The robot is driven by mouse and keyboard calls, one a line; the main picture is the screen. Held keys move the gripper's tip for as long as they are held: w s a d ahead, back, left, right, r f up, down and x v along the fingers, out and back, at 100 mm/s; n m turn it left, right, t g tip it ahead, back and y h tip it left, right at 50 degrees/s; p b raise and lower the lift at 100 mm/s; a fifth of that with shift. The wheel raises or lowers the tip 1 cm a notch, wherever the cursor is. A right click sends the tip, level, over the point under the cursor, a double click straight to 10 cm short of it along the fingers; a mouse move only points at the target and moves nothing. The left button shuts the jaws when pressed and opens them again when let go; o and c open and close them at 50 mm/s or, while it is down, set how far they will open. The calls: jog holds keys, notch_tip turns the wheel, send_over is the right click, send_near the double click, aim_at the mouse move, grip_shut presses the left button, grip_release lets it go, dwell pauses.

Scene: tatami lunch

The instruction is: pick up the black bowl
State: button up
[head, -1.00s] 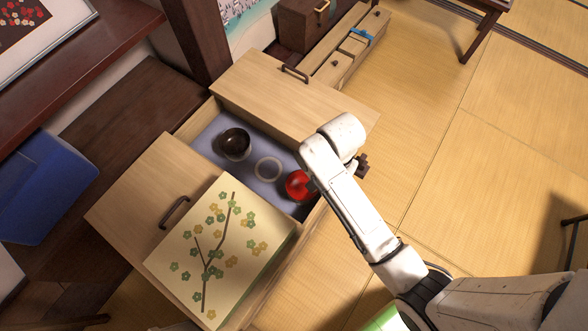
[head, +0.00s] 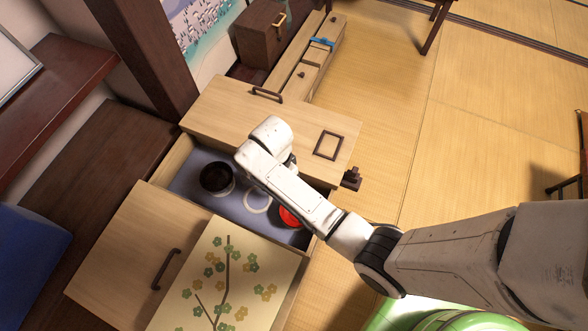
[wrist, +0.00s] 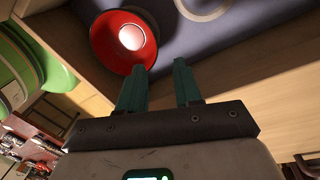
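The black bowl (head: 217,178) sits upright in the left part of an open, grey-lined drawer compartment (head: 190,187) in the head view. It is out of the wrist view. A red bowl (head: 291,218) is at the right side of the same compartment, partly covered by my arm; it also shows in the wrist view (wrist: 112,42). My gripper (wrist: 160,73) is open, with two teal fingers apart and nothing between them. It is close to the red bowl and the compartment's wooden wall. In the head view my arm hides the gripper.
A pale ring (head: 257,201) marks the compartment floor between the bowls. Wooden lids flank the compartment: one with a dark handle (head: 267,94) behind, another (head: 130,250) in front. A flower-patterned panel (head: 235,285) lies in front.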

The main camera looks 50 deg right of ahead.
aim_at(287, 217)
jog(key=shift+s+a+f+b, duration=0.15)
jog(key=shift+s+f+b, duration=0.15)
jog(key=shift+f, duration=1.1)
jog(key=shift+s+a+f+b, duration=0.1)
jog(key=shift+s+f+b, duration=0.2)
jog(key=shift+f, duration=1.05)
jog(key=shift+s+a+f+b, duration=0.2)
jog(key=shift+f+b, duration=0.15)
jog(key=shift+f, duration=1.05)
grip_shut()
